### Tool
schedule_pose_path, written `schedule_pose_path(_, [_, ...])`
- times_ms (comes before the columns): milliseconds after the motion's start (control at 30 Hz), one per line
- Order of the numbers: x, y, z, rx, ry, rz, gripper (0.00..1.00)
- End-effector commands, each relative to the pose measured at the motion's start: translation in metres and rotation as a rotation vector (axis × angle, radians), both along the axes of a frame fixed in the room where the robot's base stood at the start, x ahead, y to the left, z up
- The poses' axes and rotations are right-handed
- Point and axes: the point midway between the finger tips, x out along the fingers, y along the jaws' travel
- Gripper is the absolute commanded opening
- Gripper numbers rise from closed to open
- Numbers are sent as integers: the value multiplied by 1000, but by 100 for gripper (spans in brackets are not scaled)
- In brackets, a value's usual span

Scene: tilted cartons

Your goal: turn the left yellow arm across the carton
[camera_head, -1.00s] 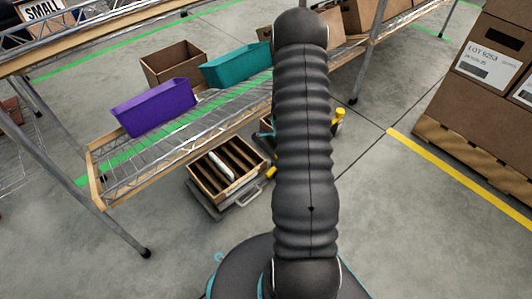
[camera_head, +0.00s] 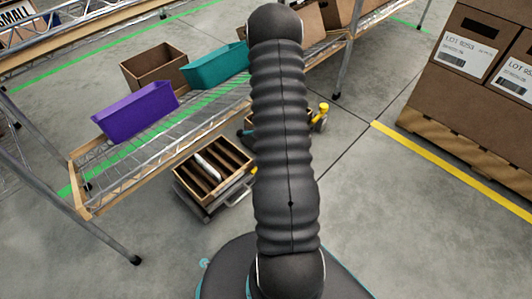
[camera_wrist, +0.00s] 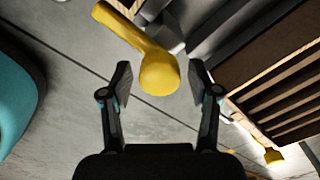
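A yellow arm (camera_wrist: 125,27) with a thick rounded end (camera_wrist: 159,73) shows at the top of the wrist view. My gripper (camera_wrist: 160,68) is open, its fingers either side of that rounded end with gaps visible; contact is not seen. A second yellow arm end (camera_wrist: 272,156) is at the lower right. The carton (camera_wrist: 285,85) with dark slats fills the upper right. In the head view, the carton (camera_head: 180,187) sits low by the shelf, holding a white item (camera_head: 207,165). A yellow arm (camera_head: 322,112) shows right of my arm, which hides my gripper there.
A wire shelf (camera_head: 85,208) with purple (camera_head: 137,112) and teal (camera_head: 217,68) bins and a brown box (camera_head: 150,66) stands above and left of the carton. Stacked cartons (camera_head: 470,90) on a pallet stand right.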

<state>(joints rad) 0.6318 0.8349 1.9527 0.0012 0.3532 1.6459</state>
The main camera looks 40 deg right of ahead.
Motion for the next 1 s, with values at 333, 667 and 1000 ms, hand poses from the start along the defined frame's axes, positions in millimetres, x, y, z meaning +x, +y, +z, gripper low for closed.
schedule_pose_path(333, [0,0,2,0,0,1,68])
schedule_pose_path(667, [1,-1,50,-3,-3,2,68])
schedule_pose_path(1000, [1,0,107,-1,-2,2,68])
